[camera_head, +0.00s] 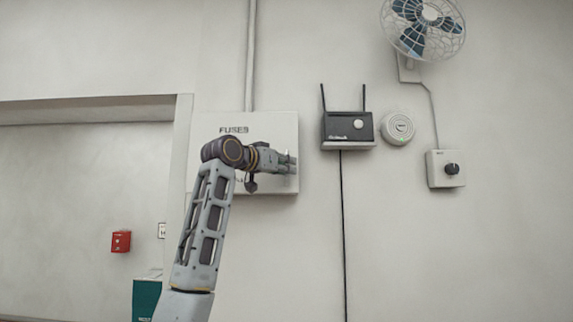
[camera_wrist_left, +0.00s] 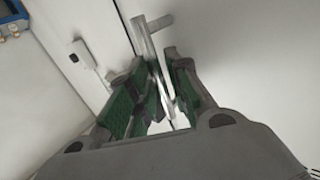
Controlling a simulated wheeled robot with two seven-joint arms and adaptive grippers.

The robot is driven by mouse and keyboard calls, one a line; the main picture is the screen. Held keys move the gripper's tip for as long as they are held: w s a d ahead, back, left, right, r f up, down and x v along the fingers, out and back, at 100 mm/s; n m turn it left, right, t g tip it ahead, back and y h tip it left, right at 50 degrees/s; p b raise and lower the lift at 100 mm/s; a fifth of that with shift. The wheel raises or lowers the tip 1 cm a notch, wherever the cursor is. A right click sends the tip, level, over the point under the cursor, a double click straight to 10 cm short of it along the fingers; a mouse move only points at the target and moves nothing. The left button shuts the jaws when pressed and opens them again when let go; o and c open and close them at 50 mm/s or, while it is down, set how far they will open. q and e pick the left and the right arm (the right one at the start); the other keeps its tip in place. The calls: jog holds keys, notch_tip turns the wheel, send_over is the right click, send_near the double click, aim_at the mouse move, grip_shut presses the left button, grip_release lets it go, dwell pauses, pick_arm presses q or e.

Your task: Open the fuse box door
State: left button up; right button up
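The fuse box (camera_head: 268,124), a pale box marked FUSES, is on the wall left of the router. Its door looks closed in the head view; my left arm covers much of its lower part. My left gripper (camera_head: 287,163) is at the right part of the door front. In the left wrist view, the green-padded fingers of the gripper (camera_wrist_left: 160,88) are on both sides of a pale bar handle (camera_wrist_left: 146,42) and look closed on it. The white door surface is behind the handle. My right gripper is in neither view.
A black router (camera_head: 348,128) with two antennas, a round white device (camera_head: 397,128), a knob box (camera_head: 445,168) and a fan (camera_head: 424,25) are on the wall to the right. A red box (camera_head: 121,241) and a teal bin (camera_head: 146,298) are low on the left.

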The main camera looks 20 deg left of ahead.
pick_arm(q)
jog(key=shift+w, duration=0.15)
grip_shut()
dwell(0.5)
